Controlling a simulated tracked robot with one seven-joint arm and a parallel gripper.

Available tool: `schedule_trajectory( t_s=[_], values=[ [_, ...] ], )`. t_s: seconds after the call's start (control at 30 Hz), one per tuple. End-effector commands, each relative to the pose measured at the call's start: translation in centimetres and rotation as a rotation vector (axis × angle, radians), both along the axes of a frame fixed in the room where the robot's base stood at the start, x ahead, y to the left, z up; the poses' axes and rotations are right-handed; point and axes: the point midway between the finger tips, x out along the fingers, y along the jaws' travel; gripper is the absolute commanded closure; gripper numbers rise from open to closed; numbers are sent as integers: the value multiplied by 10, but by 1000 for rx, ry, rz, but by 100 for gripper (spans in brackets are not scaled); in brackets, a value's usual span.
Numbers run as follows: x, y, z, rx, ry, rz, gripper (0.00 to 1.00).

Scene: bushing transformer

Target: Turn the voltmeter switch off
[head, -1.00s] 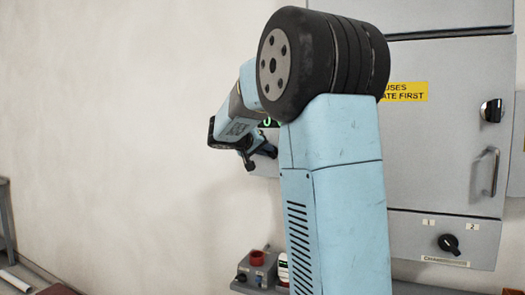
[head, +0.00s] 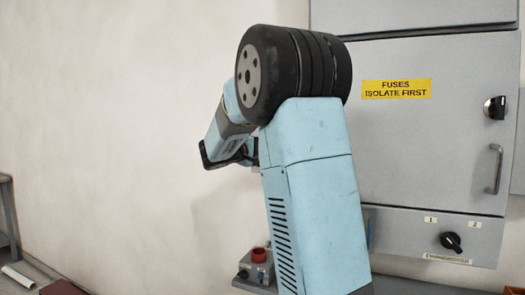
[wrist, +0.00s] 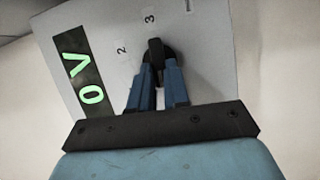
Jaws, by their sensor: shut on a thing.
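The voltmeter switch (wrist: 155,49) is a black knob on a grey panel (wrist: 195,30) in the wrist view. Its upper end is near the label 3, with the label 2 to its left. A dark display (wrist: 77,68) on the same panel reads "0 V" in green. My gripper (wrist: 160,67) has its two blue fingers on either side of the knob, shut on it. The fingers hide the knob's lower part. In the head view my arm hides the voltmeter panel.
A grey cabinet (head: 400,150) with a yellow "FUSES ISOLATE FIRST" label (head: 396,89), a black knob (head: 495,108) and a handle (head: 494,168) stands right of my arm. A changeover switch (head: 451,241) is below. A small box with a red button (head: 259,255) sits lower centre.

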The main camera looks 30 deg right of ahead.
Motion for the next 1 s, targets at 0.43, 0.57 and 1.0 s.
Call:
schedule_trajectory(
  t_s=[0.43, 0.57, 1.0],
  values=[
    [0, -2, -4, -53, 75, -4, 100],
    [-1, -2, -4, -54, 75, -4, 100],
    [0, -1, -3, -53, 73, -2, 60]
  ],
)
